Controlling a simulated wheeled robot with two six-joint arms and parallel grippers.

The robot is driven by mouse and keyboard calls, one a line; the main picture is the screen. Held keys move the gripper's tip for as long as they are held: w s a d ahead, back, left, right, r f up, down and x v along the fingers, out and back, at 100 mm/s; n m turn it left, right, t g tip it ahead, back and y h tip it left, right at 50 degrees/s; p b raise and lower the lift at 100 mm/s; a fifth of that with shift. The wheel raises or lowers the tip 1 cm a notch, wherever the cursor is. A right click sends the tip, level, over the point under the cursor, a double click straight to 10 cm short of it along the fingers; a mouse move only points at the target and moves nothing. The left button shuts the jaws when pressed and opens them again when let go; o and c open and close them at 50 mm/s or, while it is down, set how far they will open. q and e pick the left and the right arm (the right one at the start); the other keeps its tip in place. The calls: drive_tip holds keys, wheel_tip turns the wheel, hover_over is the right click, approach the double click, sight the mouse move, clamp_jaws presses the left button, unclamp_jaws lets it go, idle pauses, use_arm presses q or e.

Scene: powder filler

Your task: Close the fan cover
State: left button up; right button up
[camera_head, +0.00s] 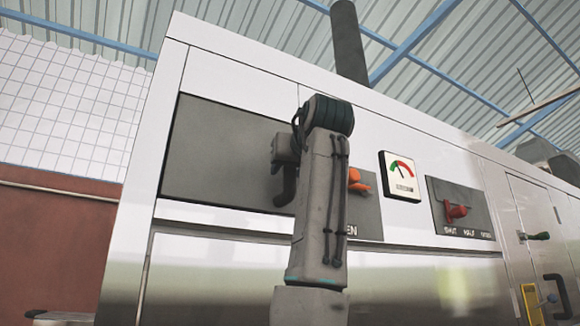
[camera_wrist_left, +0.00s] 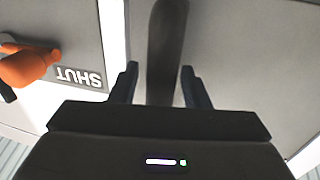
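A dark grey panel (camera_head: 215,150), which looks like the fan cover, lies on the front of the large white machine. A black handle (camera_head: 287,190) shows at its right part, its upper part hidden by my left gripper (camera_head: 285,152). In the left wrist view the dark handle bar (camera_wrist_left: 167,45) runs between the two fingers of my left gripper (camera_wrist_left: 158,85). The fingers stand apart on either side of the bar, with a gap showing on the left. In the head view my left arm hides the area right of the handle. My right gripper is not in view.
An orange knob (camera_head: 357,182) sits just right of my arm; it also shows in the left wrist view (camera_wrist_left: 28,67) beside a SHUT label.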

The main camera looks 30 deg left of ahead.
use_arm(q)
drive_tip(key=shift+w+a, duration=0.15)
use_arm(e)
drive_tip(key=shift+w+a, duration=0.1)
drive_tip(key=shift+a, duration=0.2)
use_arm(q)
drive_tip(key=b+v, duration=0.4)
drive_tip(key=v, duration=0.7)
drive_tip(key=shift+b, duration=0.35)
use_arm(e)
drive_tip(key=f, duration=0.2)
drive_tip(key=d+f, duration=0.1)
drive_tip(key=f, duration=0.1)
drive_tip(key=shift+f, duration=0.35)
use_arm(q)
drive_tip(key=shift+w+a, duration=0.15)
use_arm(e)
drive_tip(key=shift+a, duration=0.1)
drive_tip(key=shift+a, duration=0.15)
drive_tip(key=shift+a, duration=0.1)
